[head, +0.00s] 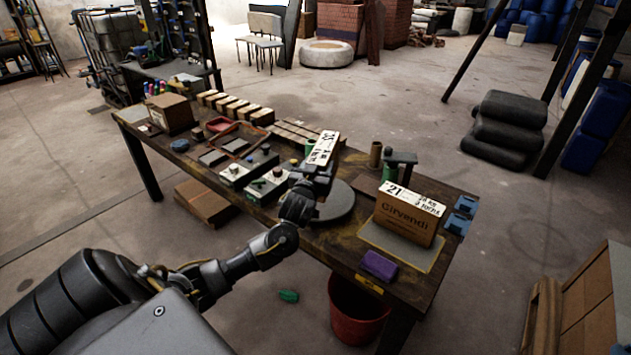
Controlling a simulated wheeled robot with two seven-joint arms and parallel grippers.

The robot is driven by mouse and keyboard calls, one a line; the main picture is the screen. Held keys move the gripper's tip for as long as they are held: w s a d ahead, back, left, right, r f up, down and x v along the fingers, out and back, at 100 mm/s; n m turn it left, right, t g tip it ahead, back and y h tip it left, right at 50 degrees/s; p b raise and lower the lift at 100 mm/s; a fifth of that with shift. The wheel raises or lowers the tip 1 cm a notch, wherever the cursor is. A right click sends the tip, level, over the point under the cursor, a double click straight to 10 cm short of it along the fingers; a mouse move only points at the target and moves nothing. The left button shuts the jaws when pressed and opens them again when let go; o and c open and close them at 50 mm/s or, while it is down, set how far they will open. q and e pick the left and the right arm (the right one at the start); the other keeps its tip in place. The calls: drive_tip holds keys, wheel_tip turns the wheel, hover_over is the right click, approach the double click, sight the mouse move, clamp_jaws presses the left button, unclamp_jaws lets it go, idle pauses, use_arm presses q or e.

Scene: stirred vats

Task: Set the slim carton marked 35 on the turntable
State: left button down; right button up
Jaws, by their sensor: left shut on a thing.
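The slim carton (323,147) shows a white label with 35 on its upper face. My left gripper (315,175) is shut on it, and the gripper and wrist hide its lower part. The turntable (337,204) is a round grey disc on the workbench, partly hidden behind my left wrist. The carton is over the far left part of the disc in the picture. I cannot tell whether its base touches the disc. My right gripper is not in view.
A brown carton marked 21 (405,219) stands on a mat at the bench's right end. A purple block (379,265) lies near the front edge. Switch boxes (249,168) stand left of the turntable. A red bucket (358,312) is under the bench.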

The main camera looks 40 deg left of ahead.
use_arm(q)
drive_tip(key=a+f, duration=0.1)
drive_tip(key=w+a+f, duration=0.1)
drive_tip(key=f, duration=0.1)
drive_tip(key=w+a+f, duration=0.1)
drive_tip(key=shift+w+f, duration=0.1)
drive_tip(key=shift+f, duration=0.2)
drive_tip(key=shift+f+p, duration=0.4)
drive_tip(key=shift+f, duration=1.2)
drive_tip(key=shift+f, duration=0.2)
drive_tip(key=c, duration=0.5)
unclamp_jaws()
drive_tip(key=shift+d, duration=0.1)
